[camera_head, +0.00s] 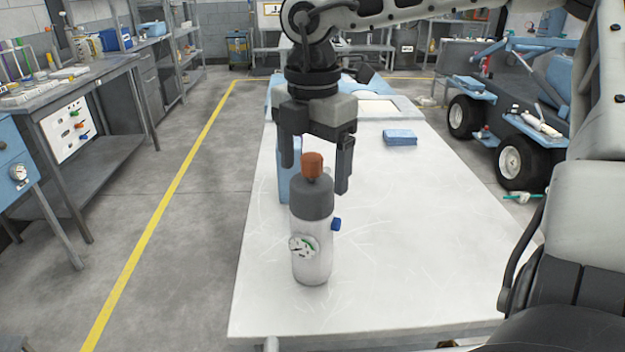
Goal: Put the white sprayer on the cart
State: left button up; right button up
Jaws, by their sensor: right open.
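The white sprayer (313,260) stands upright on the white tabletop, near its front left part. It has a grey upper part, an orange-brown knob on top, a gauge on its front and a small blue knob on its right side. My right gripper (315,178) points down over it, open and empty. Its fingers show on either side of the orange-brown knob; I cannot tell if they are level with it in depth. A wheeled blue and dark cart (550,138) stands on the floor at the back right, partly hidden by my arm. My left gripper is out of view.
The white table (420,250) is mostly clear right of the sprayer. A blue block (400,137) lies farther back, and a blue object (289,180) stands behind the sprayer. A workbench (75,90) lines the left side, with open floor between.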

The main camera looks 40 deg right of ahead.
notch_tip(320, 180, up, 9)
jog(key=shift+f, duration=0.2)
jog(key=shift+f, duration=0.1)
dwell(0.5)
